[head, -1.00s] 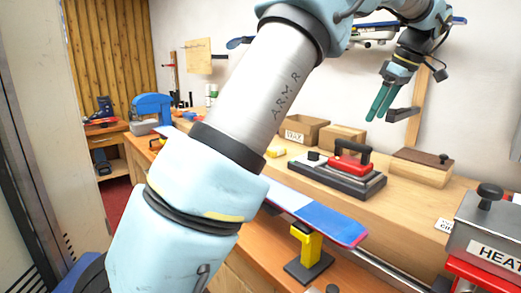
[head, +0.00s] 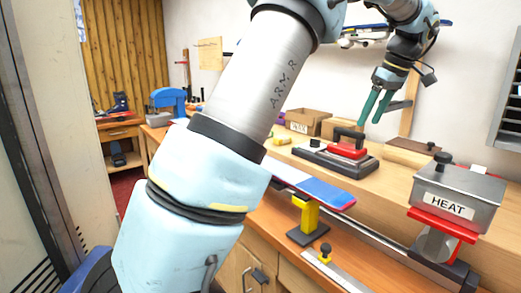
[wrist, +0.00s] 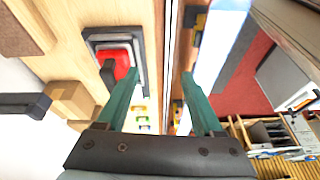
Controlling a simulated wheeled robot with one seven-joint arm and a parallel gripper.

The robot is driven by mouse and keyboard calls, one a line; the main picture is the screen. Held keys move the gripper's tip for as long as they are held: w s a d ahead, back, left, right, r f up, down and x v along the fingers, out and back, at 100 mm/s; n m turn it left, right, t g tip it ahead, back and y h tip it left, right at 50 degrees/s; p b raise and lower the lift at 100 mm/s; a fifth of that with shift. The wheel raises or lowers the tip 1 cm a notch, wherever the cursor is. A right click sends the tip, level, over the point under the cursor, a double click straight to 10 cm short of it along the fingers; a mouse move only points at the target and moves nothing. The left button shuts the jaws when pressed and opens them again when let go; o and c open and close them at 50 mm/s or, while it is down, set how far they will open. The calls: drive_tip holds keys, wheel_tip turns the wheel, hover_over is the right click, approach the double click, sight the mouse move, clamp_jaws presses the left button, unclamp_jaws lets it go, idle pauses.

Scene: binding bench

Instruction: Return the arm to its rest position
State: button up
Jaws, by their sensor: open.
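My gripper (head: 376,106) hangs in the air above the back of the bench in the head view, its green fingers pointing down and a little left. In the wrist view my gripper (wrist: 165,100) has its two green fingers spread apart with nothing between them. My arm crosses the head view from the bottom centre to the top right, bent at the top. It hides part of the bench behind it.
A blue and red ski or board (head: 325,190) rests on a yellow support (head: 309,214). A HEAT box (head: 455,195) stands at right. A wall rack (head: 408,120) is close to the fingers.

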drive_tip(key=a+f+m, duration=0.1)
drive_tip(key=a+f, duration=0.2)
drive_tip(key=a, duration=0.4)
drive_tip(key=s+a+f+m+g+h, duration=0.1)
drive_tip(key=a+f+m, duration=0.1)
drive_tip(key=a+f, duration=0.2)
drive_tip(key=a+f+m, duration=0.1)
drive_tip(key=a+f, duration=0.2)
drive_tip(key=a, duration=0.7)
drive_tip(key=shift+s+f+m+g+h, duration=0.2)
drive_tip(key=shift+f+m+g+h, duration=0.1)
drive_tip(key=shift+f, duration=0.05)
drive_tip(key=s+a+f+m, duration=0.1)
drive_tip(key=s+a+f, duration=0.3)
drive_tip(key=s+a, duration=0.2)
drive_tip(key=s+a+f+m+h, duration=0.1)
drive_tip(key=s+a+f+m, duration=0.1)
drive_tip(key=s+a+f, duration=0.3)
drive_tip(key=s+a, duration=0.2)
drive_tip(key=a, duration=0.1)
drive_tip(key=shift+s+a, duration=0.2)
drive_tip(key=shift+a, duration=0.05)
drive_tip(key=shift+r, duration=0.1)
